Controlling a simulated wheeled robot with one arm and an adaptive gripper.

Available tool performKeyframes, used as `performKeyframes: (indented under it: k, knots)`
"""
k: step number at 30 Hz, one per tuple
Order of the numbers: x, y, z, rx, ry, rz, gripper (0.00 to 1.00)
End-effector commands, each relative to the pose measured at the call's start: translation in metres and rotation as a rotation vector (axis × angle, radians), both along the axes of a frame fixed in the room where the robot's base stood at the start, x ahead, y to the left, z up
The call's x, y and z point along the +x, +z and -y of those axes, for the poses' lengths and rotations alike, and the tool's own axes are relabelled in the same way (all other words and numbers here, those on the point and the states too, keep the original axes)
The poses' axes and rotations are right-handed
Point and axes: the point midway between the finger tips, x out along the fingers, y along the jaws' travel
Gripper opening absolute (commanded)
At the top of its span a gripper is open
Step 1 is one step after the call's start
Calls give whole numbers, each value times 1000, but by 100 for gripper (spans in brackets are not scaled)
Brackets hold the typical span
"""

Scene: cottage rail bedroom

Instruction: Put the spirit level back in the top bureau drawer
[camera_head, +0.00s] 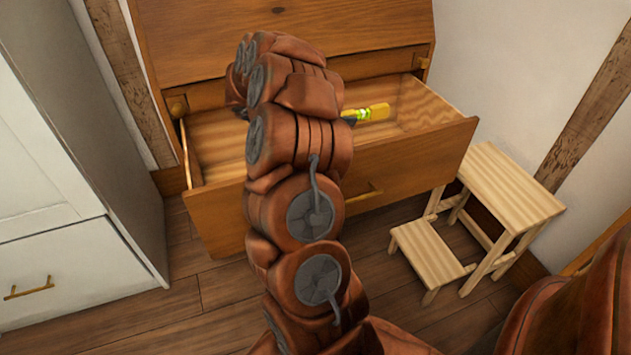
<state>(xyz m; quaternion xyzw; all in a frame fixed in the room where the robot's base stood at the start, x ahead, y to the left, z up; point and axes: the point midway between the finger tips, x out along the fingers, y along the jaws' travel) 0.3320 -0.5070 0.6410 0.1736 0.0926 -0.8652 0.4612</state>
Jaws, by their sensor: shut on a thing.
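The spirit level (376,112) is yellow with a bright green-yellow vial. Its right end shows beyond my arm, over or within the open top bureau drawer (421,153); I cannot tell whether it touches the drawer floor. My gripper (349,117) is mostly hidden behind my arm; only a dark bit shows at the level's left end, and it is shut on the level. The level's left part is hidden. The wooden bureau (195,40) stands behind, and the drawer is pulled well out, its visible inside otherwise bare.
A light wooden step stool (512,188) stands on the floor right of the drawer. A white cabinet (50,240) stands at the left. The bureau's slanted front is above the drawer. Bare plank floor (205,297) lies in front.

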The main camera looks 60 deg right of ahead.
Motion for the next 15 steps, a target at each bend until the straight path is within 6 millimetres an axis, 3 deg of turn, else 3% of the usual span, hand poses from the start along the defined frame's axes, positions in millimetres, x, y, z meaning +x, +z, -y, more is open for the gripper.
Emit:
performKeyframes:
  k: [1, 6, 15]
  knots:
    - [1, -23, -1, 0, 2, 0, 0]
    - [4, -58, -2, 0, 8, 0, 0]
    - [5, -90, -3, 0, 9, 1, 0]
